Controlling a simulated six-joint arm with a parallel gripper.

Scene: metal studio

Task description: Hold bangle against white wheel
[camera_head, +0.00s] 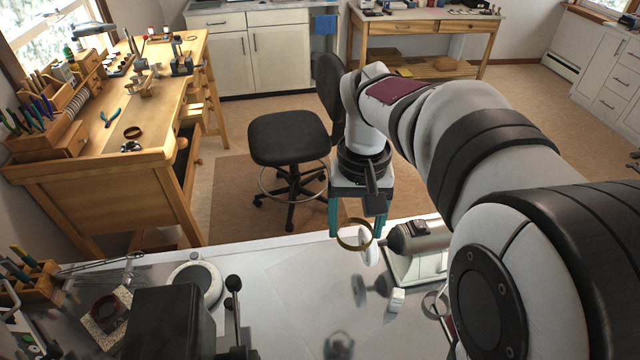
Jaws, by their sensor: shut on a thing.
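The white wheel (370,251) is a pale disc on the left end of a grey bench motor (420,240). The bangle's right side overlaps the wheel's edge in the picture. I cannot tell whether they touch.
The bench top (290,290) is clear left of the motor. A small white block (396,300) lies in front of it. A round white dish (195,283) and a dark machine with a lever (233,284) stand to the left. A black chair (288,138) is behind.

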